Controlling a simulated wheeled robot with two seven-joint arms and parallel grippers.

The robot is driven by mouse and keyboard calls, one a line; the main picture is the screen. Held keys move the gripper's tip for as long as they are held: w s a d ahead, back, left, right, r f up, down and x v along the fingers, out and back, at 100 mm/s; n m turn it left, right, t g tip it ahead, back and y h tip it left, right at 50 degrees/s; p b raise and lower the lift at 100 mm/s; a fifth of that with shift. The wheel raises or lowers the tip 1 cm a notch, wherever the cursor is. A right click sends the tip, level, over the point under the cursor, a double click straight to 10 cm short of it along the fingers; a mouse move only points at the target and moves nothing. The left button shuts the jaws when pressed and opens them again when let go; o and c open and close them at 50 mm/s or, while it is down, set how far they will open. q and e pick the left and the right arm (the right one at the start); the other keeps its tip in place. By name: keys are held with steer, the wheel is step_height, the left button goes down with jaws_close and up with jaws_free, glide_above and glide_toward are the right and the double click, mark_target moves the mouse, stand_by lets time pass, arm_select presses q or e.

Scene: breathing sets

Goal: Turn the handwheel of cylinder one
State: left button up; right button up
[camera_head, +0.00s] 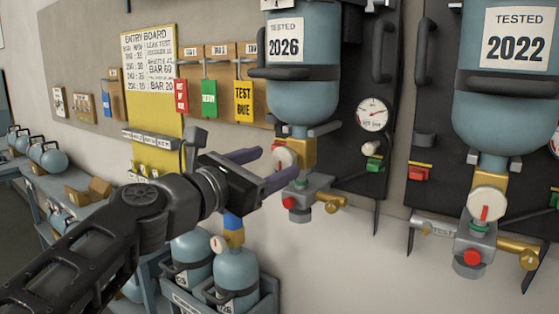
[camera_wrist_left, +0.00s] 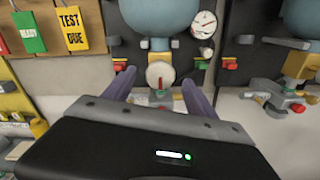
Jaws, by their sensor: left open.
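A blue cylinder (camera_head: 303,85) tagged "TESTED 2026" hangs upside down on a dark wall panel. Its cream handwheel (camera_head: 281,158) with a red mark sits on the brass valve, partly hidden by my left gripper (camera_head: 280,164). No number one is readable on it. The gripper is open and empty, its purple fingers pointing toward the valve. In the left wrist view the handwheel (camera_wrist_left: 159,75) shows between and beyond the two fingertips; I cannot tell whether they touch it. My right gripper is not in view.
A second cylinder (camera_head: 508,100) tagged "TESTED 2022" hangs at the right, with its own handwheel (camera_head: 487,204). A pressure gauge (camera_head: 372,114) is right of the first cylinder. Below the gripper, more cylinders (camera_head: 237,275) stand in a rack. Hanging tags (camera_head: 244,101) are at the left.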

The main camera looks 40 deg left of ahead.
arm_select(q)
steer(key=s, duration=0.3)
steer(key=shift+s+d, duration=0.1)
steer(key=shift+s, duration=0.3)
